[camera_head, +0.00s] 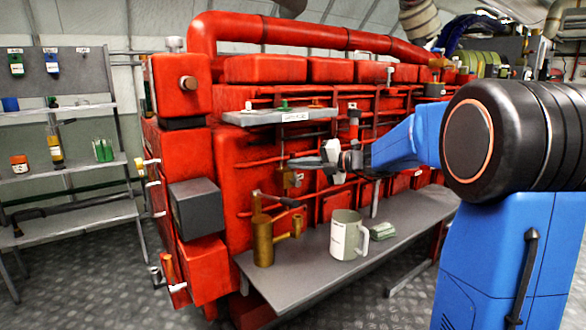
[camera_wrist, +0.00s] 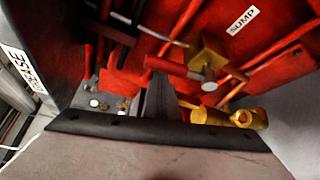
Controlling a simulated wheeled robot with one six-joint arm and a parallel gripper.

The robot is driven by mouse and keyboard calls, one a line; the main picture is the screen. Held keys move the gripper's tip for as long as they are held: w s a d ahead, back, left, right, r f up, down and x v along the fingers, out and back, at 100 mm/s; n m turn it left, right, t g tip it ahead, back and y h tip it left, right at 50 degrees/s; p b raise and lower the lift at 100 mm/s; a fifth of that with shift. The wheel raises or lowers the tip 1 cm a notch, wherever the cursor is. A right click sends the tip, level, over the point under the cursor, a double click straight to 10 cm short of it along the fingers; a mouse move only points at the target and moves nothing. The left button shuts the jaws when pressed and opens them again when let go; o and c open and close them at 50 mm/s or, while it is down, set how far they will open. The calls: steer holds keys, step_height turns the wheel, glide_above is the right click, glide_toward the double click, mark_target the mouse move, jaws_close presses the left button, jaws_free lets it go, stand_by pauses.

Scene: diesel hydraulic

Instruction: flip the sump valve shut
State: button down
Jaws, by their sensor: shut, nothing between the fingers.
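The sump valve shows in the wrist view as a brass body (camera_wrist: 207,58) below a white SUMP label (camera_wrist: 243,19) on the red engine. A red handle (camera_wrist: 170,67) reaches left from it, close to my fingertips. In the head view a small brass fitting (camera_head: 293,181), likely this valve, sits on the engine side just below my gripper (camera_head: 294,163). My gripper is shut and empty, its dark fingers (camera_wrist: 159,88) pointing at the engine just below the handle. I cannot tell whether they touch the handle.
A grey bench (camera_head: 300,283) below carries a brass can (camera_head: 263,240), a pale mug (camera_head: 345,238) and a small green item (camera_head: 382,231). A grey shelf (camera_head: 268,117) juts from the engine above my gripper. Red pipes run close by. A rack (camera_head: 70,177) stands left.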

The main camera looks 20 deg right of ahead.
steer(key=shift+w+d, duration=0.2)
steer(key=shift+d, duration=0.3)
steer(key=shift+d+r, duration=0.1)
steer(key=shift+d, duration=0.05)
steer(key=shift+d, duration=0.1)
stand_by(0.3)
